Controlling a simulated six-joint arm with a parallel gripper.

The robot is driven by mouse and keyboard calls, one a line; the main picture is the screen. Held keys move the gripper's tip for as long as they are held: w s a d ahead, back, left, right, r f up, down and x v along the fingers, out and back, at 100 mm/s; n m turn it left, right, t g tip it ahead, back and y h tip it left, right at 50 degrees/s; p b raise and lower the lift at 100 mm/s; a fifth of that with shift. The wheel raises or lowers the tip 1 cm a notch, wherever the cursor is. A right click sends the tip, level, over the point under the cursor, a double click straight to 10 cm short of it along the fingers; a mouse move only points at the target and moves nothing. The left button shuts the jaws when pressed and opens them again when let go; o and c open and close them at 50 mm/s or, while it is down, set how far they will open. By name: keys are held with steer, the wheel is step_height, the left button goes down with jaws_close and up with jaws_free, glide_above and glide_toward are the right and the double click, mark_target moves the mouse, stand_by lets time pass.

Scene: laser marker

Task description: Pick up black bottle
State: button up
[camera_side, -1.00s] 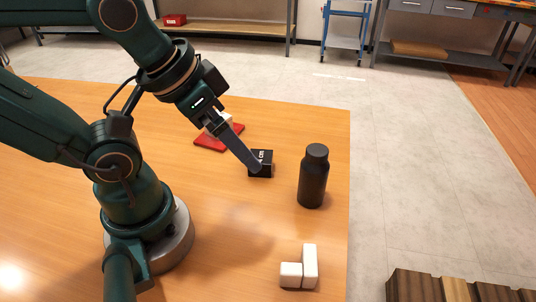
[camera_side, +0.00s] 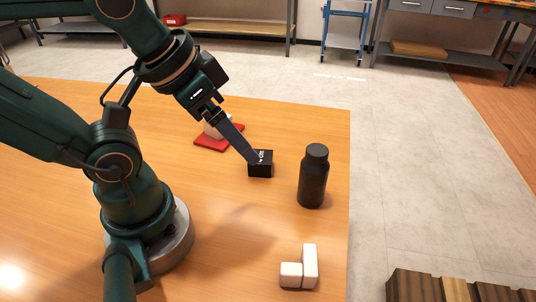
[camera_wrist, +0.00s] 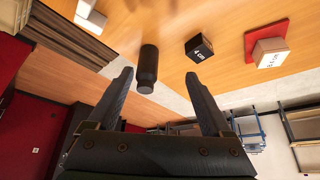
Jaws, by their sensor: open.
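The black bottle (camera_side: 313,178) stands upright on the wooden table near its right edge in the side view. In the wrist view the bottle (camera_wrist: 148,68) shows beyond the fingertips, between the two fingers. My gripper (camera_side: 254,158) is open and empty. In the side view its fingers point down to the right, to the left of the bottle and apart from it. The fingertips overlap a small black box (camera_side: 260,170) in the picture; I cannot tell whether they touch it. In the wrist view the gripper's fingers (camera_wrist: 158,75) are spread wide.
A red mat (camera_side: 222,141) with a light block on it lies behind the black box. White blocks (camera_side: 300,272) sit at the table's front right. The table edge is close to the bottle's right. The wood between the bottle and the white blocks is clear.

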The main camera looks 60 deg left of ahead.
step_height(320, 180, up, 3)
steer(key=m+t+y, duration=0.5)
steer(key=m+y, duration=0.4)
steer(key=m, duration=1.9)
glide_above(315, 158)
step_height(315, 158, down, 10)
steer(key=shift+f, duration=0.1)
steer(key=shift+w+a+f, duration=0.35)
steer(key=shift+w, duration=0.05)
steer(key=shift+x, duration=2.05)
steer(key=shift+f, duration=0.1)
